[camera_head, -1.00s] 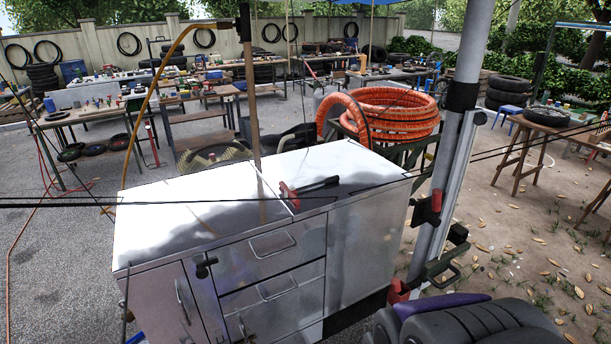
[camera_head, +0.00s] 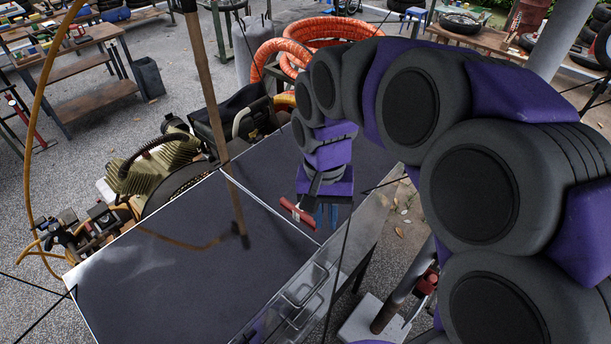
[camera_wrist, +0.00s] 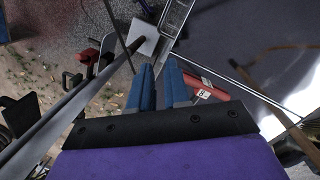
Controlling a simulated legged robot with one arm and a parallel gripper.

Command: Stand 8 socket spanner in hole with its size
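A red-handled tool, which looks like the socket spanner (camera_head: 297,212), lies on the cart top near its front edge. In the wrist view its red part (camera_wrist: 205,91) carries a small white label that seems to read 8. My gripper (camera_head: 326,214) hangs from above beside the tool's right end and partly hides it. In the wrist view my two blue fingers (camera_wrist: 158,84) stand apart with nothing between them. The red part shows just right of the right finger; I cannot tell the height between them. No sized hole can be made out.
The metal cart top (camera_head: 190,260) is mostly clear. A wooden pole (camera_head: 215,120) with a cable rises over it. A compressor (camera_head: 150,170) is behind the cart, with an orange hose coil (camera_head: 330,32) beyond. A grey post (camera_wrist: 75,105) crosses the wrist view's left side.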

